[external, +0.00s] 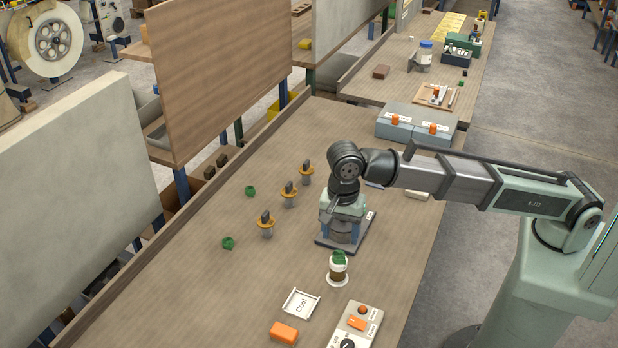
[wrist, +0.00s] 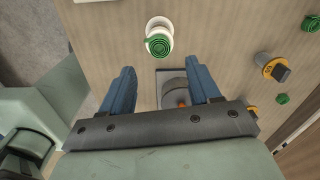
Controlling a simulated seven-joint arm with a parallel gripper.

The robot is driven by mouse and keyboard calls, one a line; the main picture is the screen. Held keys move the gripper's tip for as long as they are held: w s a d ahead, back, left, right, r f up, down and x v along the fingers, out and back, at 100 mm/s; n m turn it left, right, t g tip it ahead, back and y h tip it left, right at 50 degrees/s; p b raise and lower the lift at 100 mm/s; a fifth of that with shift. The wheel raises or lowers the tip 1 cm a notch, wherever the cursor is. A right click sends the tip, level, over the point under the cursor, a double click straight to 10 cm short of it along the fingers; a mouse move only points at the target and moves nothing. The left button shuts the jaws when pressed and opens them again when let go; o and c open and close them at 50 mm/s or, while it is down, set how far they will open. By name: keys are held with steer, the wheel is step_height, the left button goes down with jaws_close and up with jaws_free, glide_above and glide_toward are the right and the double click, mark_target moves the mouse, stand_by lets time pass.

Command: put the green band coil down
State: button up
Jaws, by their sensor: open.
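A green band coil (external: 339,257) sits on top of a small brown-and-white stand (external: 337,278) near the front of the bench. The coil also shows in the wrist view (wrist: 159,45), as a spiral on the white stand. Two more green coils lie on the bench to the left, one farther back (external: 250,190) and one nearer (external: 228,242). My gripper (external: 340,230) is behind the stand, above a dark plate (external: 364,234) bearing a grey cylinder. In the wrist view, its blue fingers (wrist: 160,67) are apart, with no coil between them; the green-topped stand is beyond their tips.
Several posts with orange collars (external: 266,225) stand left of my gripper. A white "Cool" tray (external: 300,304), an orange block (external: 284,333) and a control box (external: 356,326) are at the front. The bench between the posts and the tray is clear.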

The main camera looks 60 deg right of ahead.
steer(key=shift+r, duration=2.9)
